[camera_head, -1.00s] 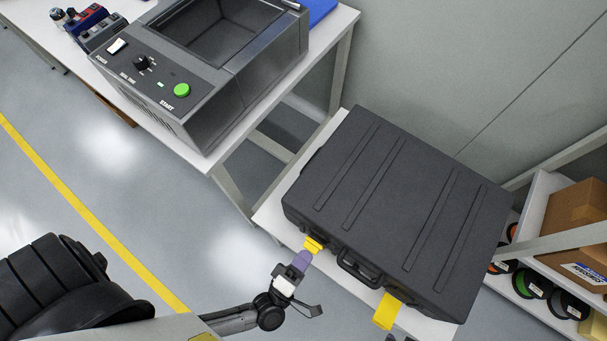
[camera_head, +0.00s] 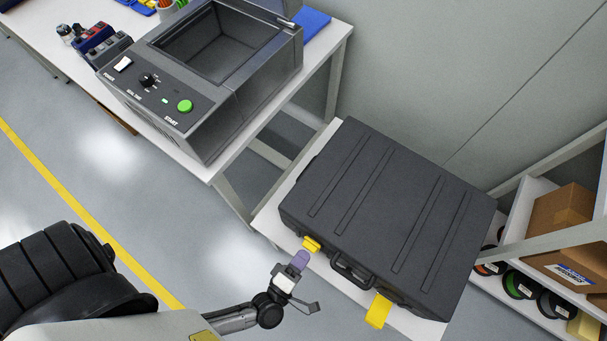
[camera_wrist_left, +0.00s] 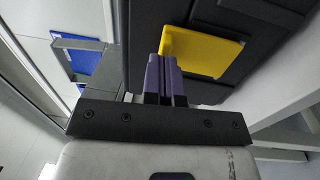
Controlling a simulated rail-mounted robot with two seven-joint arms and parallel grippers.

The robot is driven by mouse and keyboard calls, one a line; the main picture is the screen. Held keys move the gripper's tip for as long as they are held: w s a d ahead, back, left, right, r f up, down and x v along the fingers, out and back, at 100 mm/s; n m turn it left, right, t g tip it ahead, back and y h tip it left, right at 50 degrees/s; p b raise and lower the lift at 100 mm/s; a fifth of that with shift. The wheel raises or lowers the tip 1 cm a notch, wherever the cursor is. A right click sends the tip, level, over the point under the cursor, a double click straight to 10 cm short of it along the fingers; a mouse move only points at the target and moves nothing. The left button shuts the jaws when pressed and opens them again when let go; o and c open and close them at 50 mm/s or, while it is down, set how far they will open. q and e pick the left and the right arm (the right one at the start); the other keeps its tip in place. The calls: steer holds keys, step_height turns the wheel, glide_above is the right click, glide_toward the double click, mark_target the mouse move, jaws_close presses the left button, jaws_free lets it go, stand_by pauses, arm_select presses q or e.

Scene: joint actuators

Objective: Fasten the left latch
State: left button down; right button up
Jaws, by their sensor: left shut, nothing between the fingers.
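The dark grey case (camera_head: 390,215) lies closed on a white table, its handle (camera_head: 350,271) facing the lower left. The left latch (camera_head: 312,243) is a small yellow tab on that front side, left of the handle. The right latch (camera_head: 378,311) is yellow and sticks outward from the case. My left gripper (camera_head: 301,258) is shut and empty, its purple fingertips right by the left latch. In the left wrist view the shut fingers (camera_wrist_left: 166,75) overlap the left edge of the yellow latch plate (camera_wrist_left: 208,53); I cannot tell whether they touch it. My right gripper is out of view.
A machine with a green start button (camera_head: 185,106) stands on a table at the upper left. A shelf with spools (camera_head: 520,285) and a cardboard box (camera_head: 565,225) is at the right. A wall is behind the case. Open floor lies left of the case.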

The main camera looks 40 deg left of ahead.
arm_select(q)
steer(key=s+d, duration=0.1)
steer(key=s, duration=1.2)
steer(key=shift+s+p, duration=0.2)
steer(key=shift+p, duration=0.1)
